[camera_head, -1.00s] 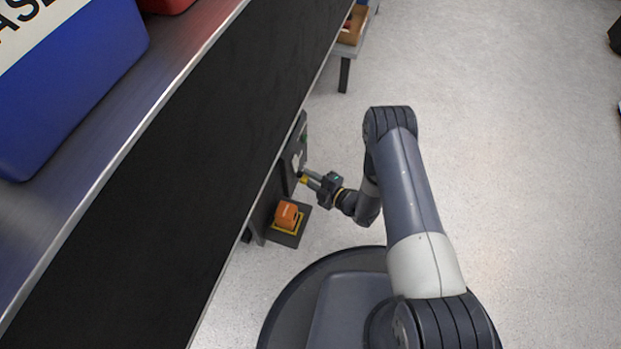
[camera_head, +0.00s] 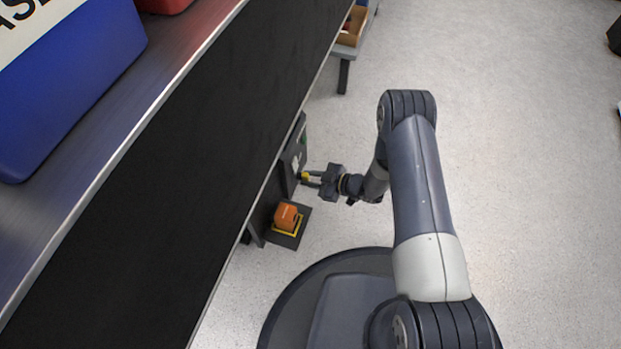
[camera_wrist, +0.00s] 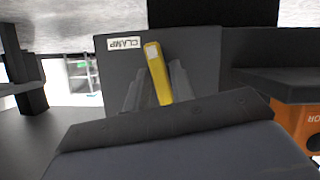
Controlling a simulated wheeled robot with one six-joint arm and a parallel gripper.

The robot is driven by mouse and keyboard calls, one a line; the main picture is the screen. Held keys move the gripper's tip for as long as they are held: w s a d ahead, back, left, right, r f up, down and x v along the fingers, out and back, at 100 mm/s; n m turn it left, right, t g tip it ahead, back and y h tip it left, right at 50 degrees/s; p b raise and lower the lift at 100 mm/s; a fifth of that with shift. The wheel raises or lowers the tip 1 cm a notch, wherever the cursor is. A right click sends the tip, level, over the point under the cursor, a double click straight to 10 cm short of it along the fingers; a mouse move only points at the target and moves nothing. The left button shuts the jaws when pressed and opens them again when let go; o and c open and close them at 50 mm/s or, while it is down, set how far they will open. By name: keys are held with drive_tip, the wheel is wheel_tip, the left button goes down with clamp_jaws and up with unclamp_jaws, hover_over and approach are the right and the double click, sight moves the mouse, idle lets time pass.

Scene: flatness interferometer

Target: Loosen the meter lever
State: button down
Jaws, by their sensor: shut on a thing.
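The yellow lever (camera_wrist: 158,75) with a pale end stands slightly tilted on a dark grey panel (camera_wrist: 205,60) in the wrist view. A white label reading CLAMP (camera_wrist: 124,43), upside down, is beside it. My gripper (camera_wrist: 157,88) has one finger on each side of the lever and is shut on it. My wrist body covers the lower part of that view. In the head view my gripper (camera_head: 313,179) reaches left to the panel (camera_head: 293,158) beside the bench, with the yellow lever (camera_head: 305,176) at its fingertips.
An orange block (camera_head: 286,216) sits on a dark plate (camera_head: 292,240) just below the panel in the head view. The long bench (camera_head: 150,110) with a blue bin (camera_head: 70,90) fills the left. Open floor (camera_head: 520,140) lies to the right.

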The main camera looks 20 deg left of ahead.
drive_tip(key=shift+m+g, duration=0.5)
drive_tip(key=shift+m, duration=0.2)
drive_tip(key=c, duration=1.4)
unclamp_jaws()
drive_tip(key=w+p+v, duration=0.1)
drive_tip(key=p+v, duration=0.3)
drive_tip(key=v, duration=0.6)
drive_tip(key=shift+s+d, duration=0.4)
drive_tip(key=shift+s, duration=0.05)
drive_tip(key=shift+a, duration=0.1)
